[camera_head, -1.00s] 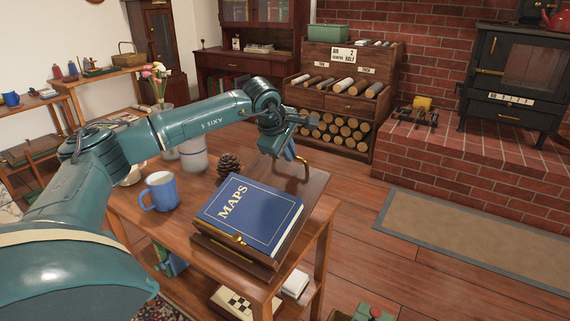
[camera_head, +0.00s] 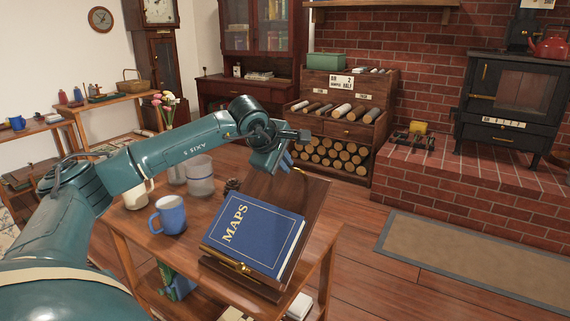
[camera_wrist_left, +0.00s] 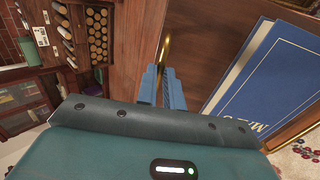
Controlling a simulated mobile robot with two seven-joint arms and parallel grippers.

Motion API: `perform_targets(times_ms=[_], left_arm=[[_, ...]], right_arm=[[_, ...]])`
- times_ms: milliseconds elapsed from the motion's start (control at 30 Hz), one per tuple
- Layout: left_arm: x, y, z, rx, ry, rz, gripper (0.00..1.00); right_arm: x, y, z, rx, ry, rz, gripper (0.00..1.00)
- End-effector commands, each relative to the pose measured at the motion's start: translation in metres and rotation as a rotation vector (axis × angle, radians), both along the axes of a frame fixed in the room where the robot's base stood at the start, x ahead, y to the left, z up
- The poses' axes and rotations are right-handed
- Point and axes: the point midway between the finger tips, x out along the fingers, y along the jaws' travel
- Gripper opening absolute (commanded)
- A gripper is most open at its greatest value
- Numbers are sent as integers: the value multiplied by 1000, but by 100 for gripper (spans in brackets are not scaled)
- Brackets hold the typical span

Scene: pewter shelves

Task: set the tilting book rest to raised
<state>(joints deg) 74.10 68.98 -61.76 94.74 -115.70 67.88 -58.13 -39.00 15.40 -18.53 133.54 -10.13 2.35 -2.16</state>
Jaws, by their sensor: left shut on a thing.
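The tilting book rest (camera_head: 314,202) is a brown wooden board on the table. Its board slopes, with the far edge up and the near edge low. A blue book titled MAPS (camera_head: 254,233) lies on it against a brass piece (camera_head: 228,263) at the low edge. My left gripper (camera_head: 287,163) is at the far, upper edge of the board. In the left wrist view its blue fingers (camera_wrist_left: 164,82) are shut on the curved brass handle (camera_wrist_left: 166,50) beside the board. The handle is mostly hidden in the head view. My right gripper is not in view.
A blue mug (camera_head: 171,215), a pale mug (camera_head: 138,196), a glass jar (camera_head: 200,177) and a partly hidden pinecone (camera_head: 232,186) stand left of the rest. A log rack (camera_head: 340,125) stands beyond the table. Open floor (camera_head: 372,265) lies to the right.

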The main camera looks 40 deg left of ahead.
Motion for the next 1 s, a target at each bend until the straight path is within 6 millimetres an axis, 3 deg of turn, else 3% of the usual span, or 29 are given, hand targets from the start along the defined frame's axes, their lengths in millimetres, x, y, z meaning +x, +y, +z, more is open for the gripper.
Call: perform_targets(times_ms=[333,367,600,867,1000], left_arm=[[-4,-3,-7,-2,25,-5,0],[-4,-3,-7,-2,25,-6,11],[-3,-2,-5,-2,19,-4,31],[-3,-1,-2,-1,13,-2,31],[-11,-2,10,-1,11,-1,31]], right_arm=[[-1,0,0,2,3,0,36],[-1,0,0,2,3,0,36],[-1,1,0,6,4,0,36],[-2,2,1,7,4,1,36],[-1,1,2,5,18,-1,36]])
